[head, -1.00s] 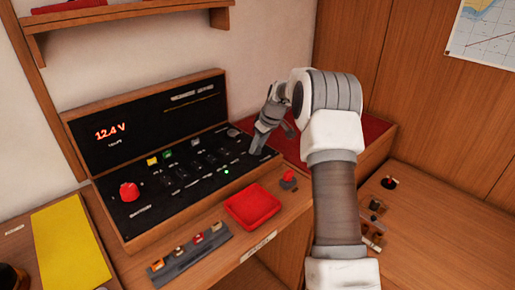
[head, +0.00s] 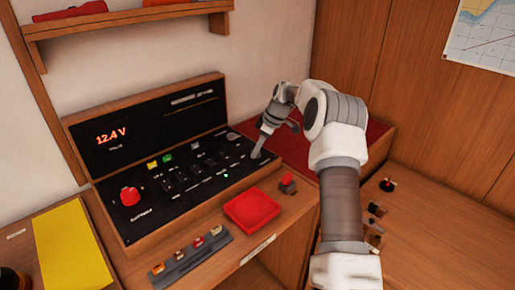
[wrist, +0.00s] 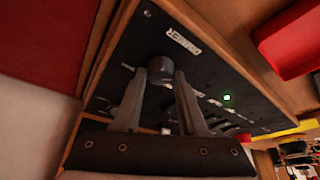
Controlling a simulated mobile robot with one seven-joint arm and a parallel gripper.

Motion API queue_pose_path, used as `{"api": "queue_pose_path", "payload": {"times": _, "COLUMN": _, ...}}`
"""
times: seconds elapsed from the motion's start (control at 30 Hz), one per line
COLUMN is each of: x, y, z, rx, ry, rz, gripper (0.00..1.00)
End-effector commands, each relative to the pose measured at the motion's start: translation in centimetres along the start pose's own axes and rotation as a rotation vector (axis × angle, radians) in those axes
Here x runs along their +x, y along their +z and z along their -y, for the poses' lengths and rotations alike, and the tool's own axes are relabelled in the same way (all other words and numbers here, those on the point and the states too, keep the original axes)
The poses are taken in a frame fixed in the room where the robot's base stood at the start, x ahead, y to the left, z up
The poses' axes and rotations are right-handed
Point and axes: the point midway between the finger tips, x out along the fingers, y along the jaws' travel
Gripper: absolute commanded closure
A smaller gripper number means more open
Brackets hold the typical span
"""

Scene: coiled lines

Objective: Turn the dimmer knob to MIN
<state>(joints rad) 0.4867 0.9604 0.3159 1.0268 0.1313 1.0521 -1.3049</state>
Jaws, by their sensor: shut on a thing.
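The dimmer knob (wrist: 160,70) is a short dark cylinder near the corner of the black panel in the wrist view. A white label (wrist: 183,40) that seems to read DIMMER is beside it. My gripper (wrist: 162,78) has one finger on each side of the knob and is shut on it. In the head view my gripper (head: 259,154) reaches down to the right end of the black panel (head: 150,222), and the knob is hidden by the fingers. Which way the knob points and any MIN mark cannot be made out.
A big red knob (head: 130,196) and several switches (head: 195,146) are on the panel. A red tray (head: 252,208), a small red-button box (head: 288,184) and a rack of small parts (head: 192,258) lie in front. A shelf (head: 125,27) hangs above.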

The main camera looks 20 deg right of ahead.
Motion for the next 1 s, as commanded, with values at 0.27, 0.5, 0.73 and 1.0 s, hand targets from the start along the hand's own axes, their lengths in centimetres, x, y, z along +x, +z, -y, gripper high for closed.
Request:
{"api": "queue_pose_path", "payload": {"times": 0.27, "x": 0.2, "y": 0.2, "z": 0.1, "rx": 0.000, "ry": -0.004, "rz": 0.003, "gripper": 0.57}}
{"api": "queue_pose_path", "payload": {"times": 0.5, "x": 0.1, "y": 0.1, "z": 0.1, "rx": 0.001, "ry": -0.002, "rz": 0.002, "gripper": 0.29}}
{"api": "queue_pose_path", "payload": {"times": 0.73, "x": -0.1, "y": 0.0, "z": 0.0, "rx": 0.001, "ry": 0.000, "rz": 0.001, "gripper": 0.29}}
{"api": "queue_pose_path", "payload": {"times": 1.0, "x": -4.0, "y": 0.1, "z": -0.1, "rx": 0.002, "ry": 0.004, "rz": 0.000, "gripper": 0.29}}
